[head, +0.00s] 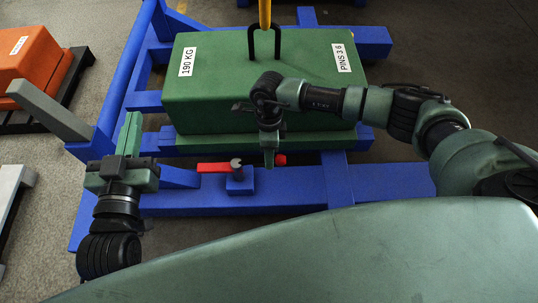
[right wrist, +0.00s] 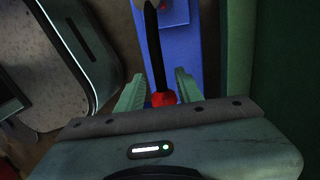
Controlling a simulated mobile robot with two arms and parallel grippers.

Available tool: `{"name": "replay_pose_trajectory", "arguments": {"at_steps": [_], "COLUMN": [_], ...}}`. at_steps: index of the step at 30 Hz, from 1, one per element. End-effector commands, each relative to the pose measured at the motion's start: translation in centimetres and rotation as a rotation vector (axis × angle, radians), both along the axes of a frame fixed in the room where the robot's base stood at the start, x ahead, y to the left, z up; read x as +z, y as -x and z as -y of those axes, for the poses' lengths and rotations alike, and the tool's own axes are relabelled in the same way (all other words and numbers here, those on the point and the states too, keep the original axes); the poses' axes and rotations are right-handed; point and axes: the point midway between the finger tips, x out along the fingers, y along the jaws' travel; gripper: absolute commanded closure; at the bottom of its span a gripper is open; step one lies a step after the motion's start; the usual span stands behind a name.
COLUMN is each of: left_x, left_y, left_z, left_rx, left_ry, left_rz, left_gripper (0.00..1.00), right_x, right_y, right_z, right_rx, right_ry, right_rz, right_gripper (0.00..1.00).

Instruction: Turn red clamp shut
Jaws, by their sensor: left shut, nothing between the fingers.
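The red clamp (head: 214,167) sits on the blue frame's front beam, with a grey pivot and a red bar pointing left. In the right wrist view the red knob (right wrist: 163,99) sits at the end of a black lever, between the spread fingers of my right gripper (right wrist: 160,90). I cannot tell whether either finger touches it. My left gripper (head: 132,120) is shut and empty, above the frame's left side, well apart from the clamp.
A green counterweight (head: 225,100) marked 190 KG rests on the blue frame (head: 340,185) behind the clamp, with a yellow hook in its black loop. A grey bar (head: 48,110) juts out at left. An orange weight (head: 28,62) stands at the far left.

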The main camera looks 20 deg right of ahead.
Motion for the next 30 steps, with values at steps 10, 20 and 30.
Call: {"name": "replay_pose_trajectory", "arguments": {"at_steps": [10,20,30], "left_x": [0.39,0.41,0.41], "left_y": [-0.02,-0.02,-0.02], "left_z": [0.06,0.07,0.08], "left_rx": [-0.001,-0.001,-0.001], "left_ry": [0.006,0.005,0.005], "left_rz": [0.019,0.019,0.018], "left_gripper": [1.0,1.0,1.0], "right_x": [-0.25,-0.22,-0.2], "right_y": [0.04,0.04,0.01], "right_z": [-0.02,-0.03,-0.03], "right_rx": [0.0,0.0,-0.001], "right_ry": [0.0,-0.001,0.0], "right_rz": [0.0,0.0,0.001], "right_gripper": [0.69,1.0,1.0]}}
